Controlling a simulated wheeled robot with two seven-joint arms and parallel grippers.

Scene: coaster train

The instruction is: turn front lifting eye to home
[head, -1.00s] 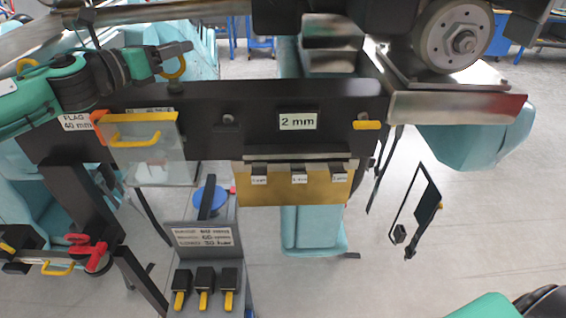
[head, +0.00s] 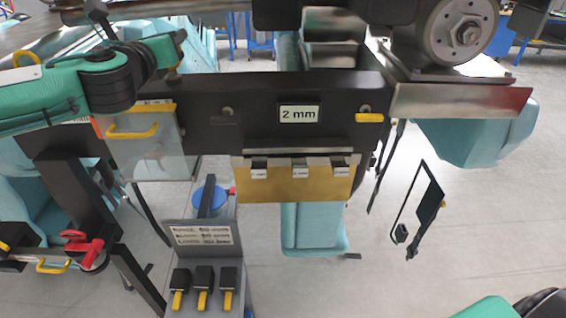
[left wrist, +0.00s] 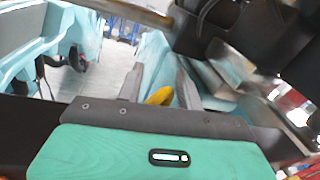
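The front lifting eye is a yellow ring (left wrist: 160,96) that shows between the two fingers in the left wrist view. In the head view it stands on the top of the black beam (head: 225,90), mostly hidden behind my left gripper (head: 181,42). My left gripper, with its green arm, reaches in from the left. In the left wrist view its grey fingers (left wrist: 159,86) are apart, one on each side of the yellow ring. I see a gap beside the ring, and no firm grip. My right gripper is not in view.
Another yellow ring (head: 26,58) shows at the far left. A clear flag panel with a yellow handle (head: 133,131) hangs from the beam, near a "2 mm" label (head: 299,114). A large grey wheel (head: 462,32) is at upper right. A lever console (head: 203,236) stands below.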

